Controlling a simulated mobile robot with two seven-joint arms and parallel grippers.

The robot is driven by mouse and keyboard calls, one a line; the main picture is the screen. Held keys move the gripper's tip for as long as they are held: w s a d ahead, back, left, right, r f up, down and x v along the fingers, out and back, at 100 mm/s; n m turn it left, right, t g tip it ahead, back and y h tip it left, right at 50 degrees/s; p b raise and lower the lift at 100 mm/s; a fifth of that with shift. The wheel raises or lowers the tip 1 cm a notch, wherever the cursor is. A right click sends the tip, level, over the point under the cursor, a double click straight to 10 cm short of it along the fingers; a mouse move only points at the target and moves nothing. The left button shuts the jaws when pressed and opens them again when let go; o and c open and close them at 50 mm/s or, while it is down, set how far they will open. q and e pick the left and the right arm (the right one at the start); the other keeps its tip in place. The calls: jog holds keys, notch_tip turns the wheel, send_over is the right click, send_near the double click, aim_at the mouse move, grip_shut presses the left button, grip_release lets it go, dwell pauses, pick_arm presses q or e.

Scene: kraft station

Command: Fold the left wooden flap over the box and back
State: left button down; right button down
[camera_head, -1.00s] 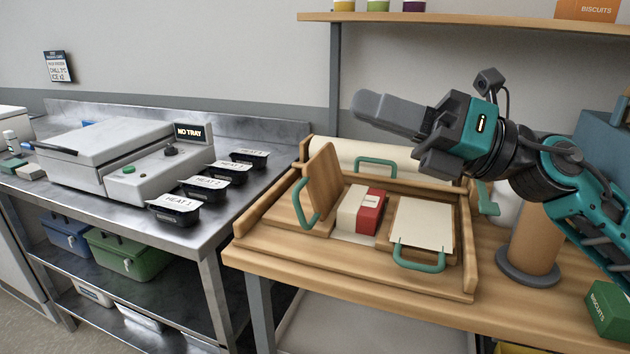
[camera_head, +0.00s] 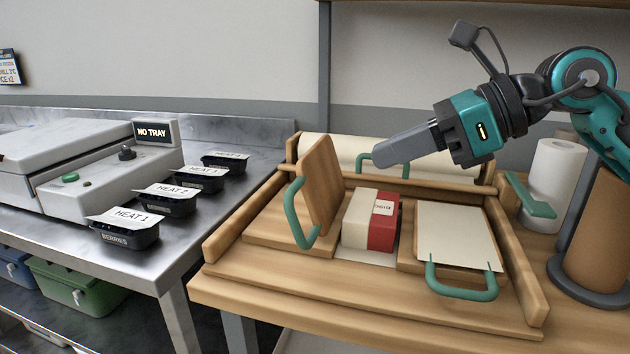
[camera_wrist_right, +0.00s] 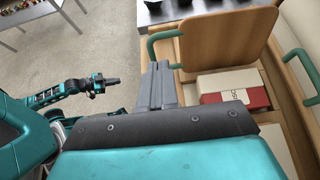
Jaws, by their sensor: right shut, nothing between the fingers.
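The left wooden flap (camera_head: 321,183) stands nearly upright on its hinge beside the box, with a green handle (camera_head: 290,214) on its left face. The red and white box (camera_head: 382,222) sits in the middle of the wooden folding station. My right gripper (camera_head: 380,161) is shut and empty, above the back of the station, right of the flap's top. In the right wrist view, its fingers (camera_wrist_right: 158,88) are together, with the flap (camera_wrist_right: 228,38) and box (camera_wrist_right: 235,92) beyond them. My left gripper (camera_wrist_right: 108,82) shows small there; its jaw state is unclear.
A right flap with paper (camera_head: 455,237) lies flat, its green handle (camera_head: 462,291) at the front. A paper roll (camera_head: 330,148) lies behind. A white roll (camera_head: 553,185) and brown roll (camera_head: 598,235) stand right. Black meal trays (camera_head: 128,233) line the steel counter left.

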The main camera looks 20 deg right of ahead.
aim_at(296, 189)
jog(key=x, duration=1.1)
jog(key=shift+w, duration=0.1)
